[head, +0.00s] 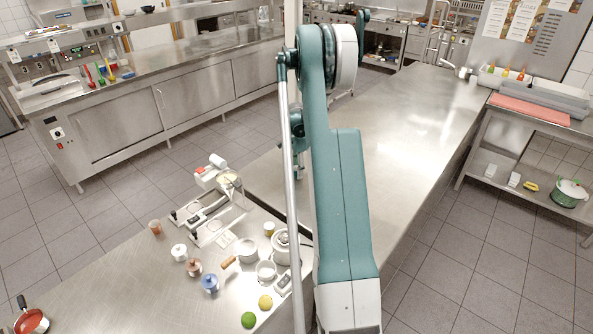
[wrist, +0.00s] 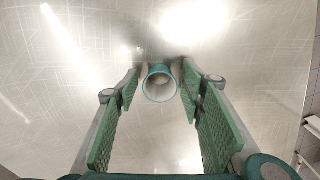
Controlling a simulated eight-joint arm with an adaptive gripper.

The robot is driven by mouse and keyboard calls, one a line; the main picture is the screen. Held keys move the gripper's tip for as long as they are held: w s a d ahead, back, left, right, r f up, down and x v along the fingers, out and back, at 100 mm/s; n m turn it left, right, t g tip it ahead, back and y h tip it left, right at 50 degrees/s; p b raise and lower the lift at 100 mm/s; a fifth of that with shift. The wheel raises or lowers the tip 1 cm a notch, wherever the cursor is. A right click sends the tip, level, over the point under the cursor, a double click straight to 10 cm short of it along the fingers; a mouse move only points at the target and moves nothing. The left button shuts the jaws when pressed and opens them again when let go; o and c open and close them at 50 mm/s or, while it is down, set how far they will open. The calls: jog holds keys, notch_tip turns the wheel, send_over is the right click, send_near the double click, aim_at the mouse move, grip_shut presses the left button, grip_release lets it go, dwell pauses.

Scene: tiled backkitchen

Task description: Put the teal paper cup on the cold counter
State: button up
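The teal paper cup (wrist: 149,73) shows in the wrist view with its round rim and pale inside facing the camera. It is over a bare, shiny steel surface (wrist: 75,110). My gripper (wrist: 160,84) is open, with its green pads on either side of the cup and a gap at each side. In the head view my own arm covers the middle, and I cannot make out the cup there. A long steel counter (head: 205,90) with doors and a small control panel stands at the left; it may be the cold counter.
A steel worktop (head: 420,120) runs behind my arm, largely bare. The near worktop holds a scale (head: 212,215), pots, jars, a lime (head: 248,320) and a lemon (head: 265,302). A side table (head: 535,115) with trays stands at the right. Tiled floor lies between the counters.

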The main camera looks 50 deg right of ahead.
notch_tip(320, 180, up, 12)
jog(key=shift+r, duration=0.15)
dwell(0.7)
dwell(0.5)
jog(key=shift+a, duration=0.1)
